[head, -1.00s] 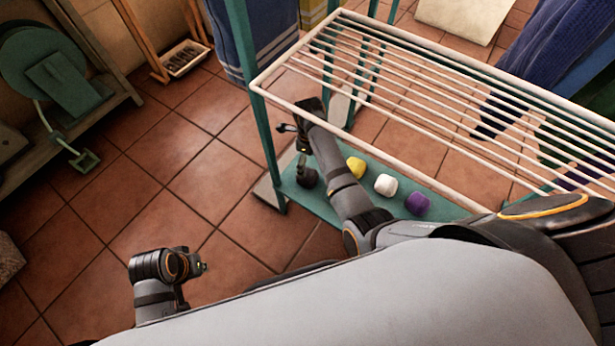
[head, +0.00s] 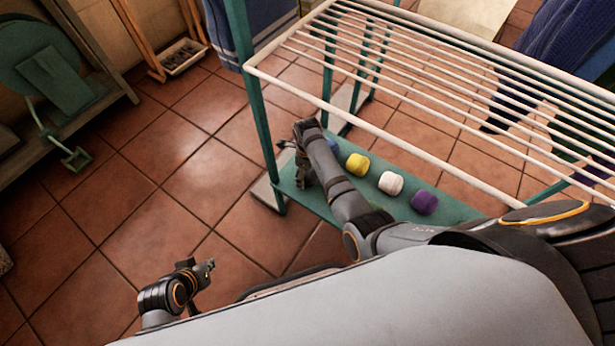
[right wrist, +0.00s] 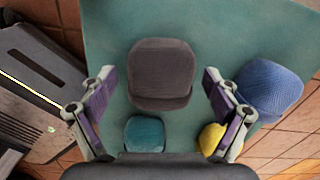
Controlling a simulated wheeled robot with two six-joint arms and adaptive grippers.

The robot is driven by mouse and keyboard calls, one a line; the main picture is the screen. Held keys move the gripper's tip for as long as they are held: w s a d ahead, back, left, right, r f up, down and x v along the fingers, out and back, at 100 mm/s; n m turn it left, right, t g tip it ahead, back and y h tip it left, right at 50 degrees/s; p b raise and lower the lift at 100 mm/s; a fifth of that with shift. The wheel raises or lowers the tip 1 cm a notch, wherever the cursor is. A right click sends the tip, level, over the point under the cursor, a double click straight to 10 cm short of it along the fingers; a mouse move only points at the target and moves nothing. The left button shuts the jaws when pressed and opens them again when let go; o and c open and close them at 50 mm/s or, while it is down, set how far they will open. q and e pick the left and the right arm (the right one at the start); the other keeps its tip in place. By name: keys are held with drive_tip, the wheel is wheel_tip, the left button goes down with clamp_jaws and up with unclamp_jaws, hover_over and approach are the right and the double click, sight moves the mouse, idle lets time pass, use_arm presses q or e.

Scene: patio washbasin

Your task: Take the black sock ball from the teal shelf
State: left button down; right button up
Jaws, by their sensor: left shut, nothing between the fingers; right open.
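The black sock ball (right wrist: 161,75) sits on the teal shelf (right wrist: 110,30) in the right wrist view, between the two fingers of my right gripper (right wrist: 161,100). The fingers are open, with a gap on each side of the ball. In the head view my right gripper (head: 298,170) is low over the left end of the teal shelf (head: 452,211), and the black ball is hidden there. My left gripper (head: 207,270) is shut and empty over the floor tiles at lower left, far from the shelf.
Blue (right wrist: 270,90), teal (right wrist: 145,133) and yellow (right wrist: 213,138) balls lie close around the black one. White (head: 391,183) and purple (head: 424,202) balls are further along the shelf. A white drying rack (head: 400,130) is above it. Open floor lies to the left.

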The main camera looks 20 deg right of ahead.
drive_tip(key=shift+r, duration=0.1)
drive_tip(key=c, duration=1.2)
drive_tip(key=shift+c, duration=0.2)
